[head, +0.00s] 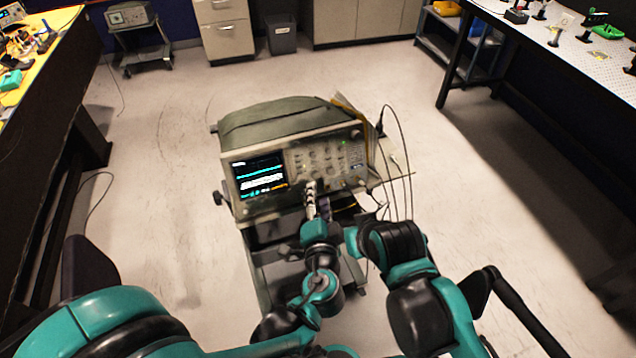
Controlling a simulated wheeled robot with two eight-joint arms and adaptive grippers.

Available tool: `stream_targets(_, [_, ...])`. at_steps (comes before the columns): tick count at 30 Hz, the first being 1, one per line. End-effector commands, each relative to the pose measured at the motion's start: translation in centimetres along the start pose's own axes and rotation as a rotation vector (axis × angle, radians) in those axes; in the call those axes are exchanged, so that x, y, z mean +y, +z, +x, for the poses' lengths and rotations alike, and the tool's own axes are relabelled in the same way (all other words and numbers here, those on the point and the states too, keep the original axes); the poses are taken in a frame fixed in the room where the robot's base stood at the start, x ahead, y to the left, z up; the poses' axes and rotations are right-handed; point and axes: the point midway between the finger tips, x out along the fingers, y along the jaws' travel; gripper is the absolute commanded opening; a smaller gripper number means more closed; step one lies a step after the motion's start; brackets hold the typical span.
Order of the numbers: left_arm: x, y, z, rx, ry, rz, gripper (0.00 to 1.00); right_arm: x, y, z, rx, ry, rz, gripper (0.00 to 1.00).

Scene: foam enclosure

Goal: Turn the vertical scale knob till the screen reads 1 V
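An oscilloscope (290,155) with a grey-beige case stands on a cart in the middle of the head view. Its screen (259,176) is lit with a bright trace and small text that is too small to read. Its knobs (322,157) fill the right half of the front panel. My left gripper (311,188) reaches up to the lower part of that panel, just right of the screen. Its fingertips are at the panel's lower knobs, but I cannot tell whether they touch or hold one. My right arm is bent at the right of the cart, and its gripper is not clearly visible.
Dark cables (403,140) loop down at the oscilloscope's right side. A bench with small parts is at the left and a perforated table (570,45) at the right. A bin (281,35) and cabinets stand at the back. The floor around the cart is clear.

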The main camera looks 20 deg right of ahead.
Motion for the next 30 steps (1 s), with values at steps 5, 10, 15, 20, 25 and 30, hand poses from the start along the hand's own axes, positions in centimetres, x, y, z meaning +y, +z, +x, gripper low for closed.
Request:
stream_targets(5, [0.1,0.3,3.2,-0.005,-0.001,-0.002,0.39,0.0,0.6,0.9,0.000,0.000,0.000,0.00])
stream_targets(10, [0.1,0.3,5.5,-0.004,0.000,-0.003,0.39,0.0,1.0,1.4,0.000,0.000,0.000,0.00])
stream_targets(15, [0.0,0.2,6.5,-0.003,0.001,-0.002,0.39,0.0,1.1,1.5,0.000,0.000,0.000,0.00])
stream_targets(20, [0.0,0.1,6.6,-0.003,0.001,-0.002,0.39,0.0,1.1,1.5,0.000,0.000,0.000,0.00])
stream_targets(25, [0.0,0.1,6.6,-0.003,0.001,-0.002,0.16,0.0,1.1,1.5,0.000,0.000,0.000,0.00])
stream_targets(30, [0.0,0.2,6.6,-0.003,0.001,-0.003,0.00,0.0,1.1,1.5,0.000,0.000,0.000,0.00])
